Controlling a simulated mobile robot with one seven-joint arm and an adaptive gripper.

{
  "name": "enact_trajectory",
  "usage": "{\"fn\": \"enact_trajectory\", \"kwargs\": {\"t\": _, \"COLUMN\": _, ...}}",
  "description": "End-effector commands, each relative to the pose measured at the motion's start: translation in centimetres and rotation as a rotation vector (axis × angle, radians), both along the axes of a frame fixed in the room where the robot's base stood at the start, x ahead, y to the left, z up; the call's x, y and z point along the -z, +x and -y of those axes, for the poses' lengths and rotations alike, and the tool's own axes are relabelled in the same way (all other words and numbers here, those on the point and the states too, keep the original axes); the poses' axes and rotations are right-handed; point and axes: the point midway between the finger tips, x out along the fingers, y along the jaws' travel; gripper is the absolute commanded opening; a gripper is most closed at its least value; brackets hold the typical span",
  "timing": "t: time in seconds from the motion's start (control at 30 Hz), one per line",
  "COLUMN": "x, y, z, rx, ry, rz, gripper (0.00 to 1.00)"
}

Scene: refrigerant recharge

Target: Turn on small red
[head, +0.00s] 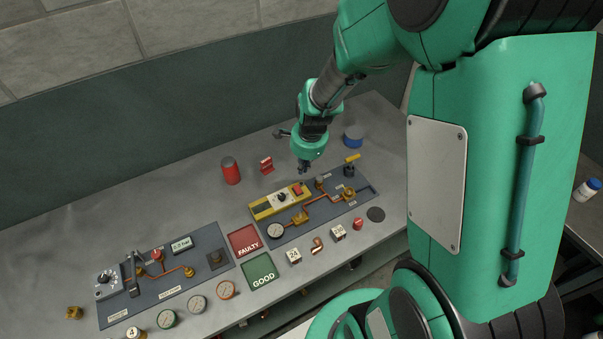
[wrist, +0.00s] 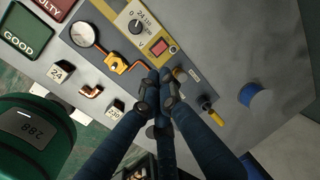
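A small red switch (head: 298,189) sits on the yellow-edged power box (head: 263,209), beside a dark dial. In the wrist view, the red switch (wrist: 158,47) shows at the box's right end, next to the 24-marked dial (wrist: 135,26). I cannot tell whether the switch is on. My gripper (head: 304,169) hangs above the back of the right-hand panel, apart from the switch. In the wrist view, my gripper's (wrist: 160,76) fingers are together with nothing visible between them, their tips appearing just below the switch.
The dark panel (head: 330,217) carries copper pipes, a gauge and a yellow-handled valve (head: 352,158). A red can (head: 231,171), a small red stand (head: 266,165) and a blue round container (head: 353,137) stand behind. Red FAULTY (head: 244,241) and green GOOD (head: 259,272) mats lie left.

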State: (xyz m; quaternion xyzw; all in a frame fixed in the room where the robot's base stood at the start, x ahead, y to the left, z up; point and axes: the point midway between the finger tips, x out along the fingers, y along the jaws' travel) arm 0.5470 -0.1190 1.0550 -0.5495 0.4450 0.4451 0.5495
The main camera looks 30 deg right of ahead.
Motion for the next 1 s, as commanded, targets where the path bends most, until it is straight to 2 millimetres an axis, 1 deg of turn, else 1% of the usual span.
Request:
{"fn": "enact_trajectory", "kwargs": {"t": 0.27, "x": 3.1, "y": 0.5, "z": 0.0, "rx": 0.000, "ry": 0.001, "rz": -0.003, "gripper": 0.00}}
{"fn": "enact_trajectory", "kwargs": {"t": 0.7, "x": 9.9, "y": 2.0, "z": 0.0, "rx": 0.000, "ry": 0.000, "rz": -0.002, "gripper": 0.00}}
{"fn": "enact_trajectory", "kwargs": {"t": 0.83, "x": 11.5, "y": 2.4, "z": 0.0, "rx": 0.000, "ry": 0.000, "rz": -0.001, "gripper": 0.00}}
{"fn": "enact_trajectory", "kwargs": {"t": 1.0, "x": 12.7, "y": 2.7, "z": 0.0, "rx": -0.001, "ry": 0.000, "rz": 0.000, "gripper": 0.00}}
